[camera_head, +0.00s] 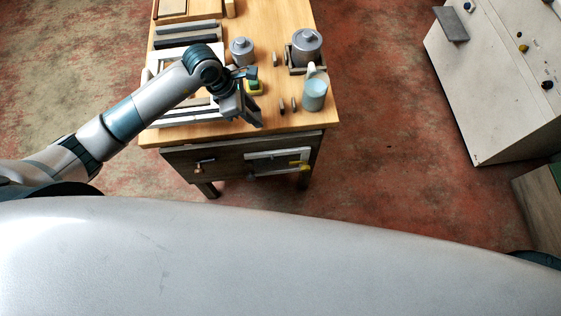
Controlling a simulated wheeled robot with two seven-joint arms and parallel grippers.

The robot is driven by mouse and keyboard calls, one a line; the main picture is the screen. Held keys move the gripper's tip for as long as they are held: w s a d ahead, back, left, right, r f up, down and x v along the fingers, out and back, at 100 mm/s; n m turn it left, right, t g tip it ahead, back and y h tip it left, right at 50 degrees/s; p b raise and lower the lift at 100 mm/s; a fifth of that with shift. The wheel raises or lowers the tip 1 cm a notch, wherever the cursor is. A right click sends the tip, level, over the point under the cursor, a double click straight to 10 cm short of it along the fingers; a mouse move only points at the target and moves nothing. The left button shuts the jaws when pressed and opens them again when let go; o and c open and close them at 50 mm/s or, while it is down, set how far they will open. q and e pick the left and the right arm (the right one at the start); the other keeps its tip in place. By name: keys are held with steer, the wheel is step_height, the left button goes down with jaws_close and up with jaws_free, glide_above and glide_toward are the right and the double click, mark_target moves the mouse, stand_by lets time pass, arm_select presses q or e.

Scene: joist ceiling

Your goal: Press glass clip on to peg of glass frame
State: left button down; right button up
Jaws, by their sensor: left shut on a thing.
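My left gripper (251,116) reaches over the front part of the wooden table and points down towards its front edge. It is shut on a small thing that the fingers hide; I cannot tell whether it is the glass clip. A white frame (178,121) lies on the table, partly under my left arm, and may be the glass frame. Its peg is too small to make out. Whether the gripper touches the frame cannot be told. My right gripper is not in view.
A white cabinet (500,80) stands right, across open floor.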

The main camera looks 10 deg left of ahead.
arm_select(q)
steer(key=shift+r, duration=0.55)
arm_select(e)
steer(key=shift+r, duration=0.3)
arm_select(q)
steer(key=shift+r+p, duration=1.6)
steer(key=shift+r, duration=0.9)
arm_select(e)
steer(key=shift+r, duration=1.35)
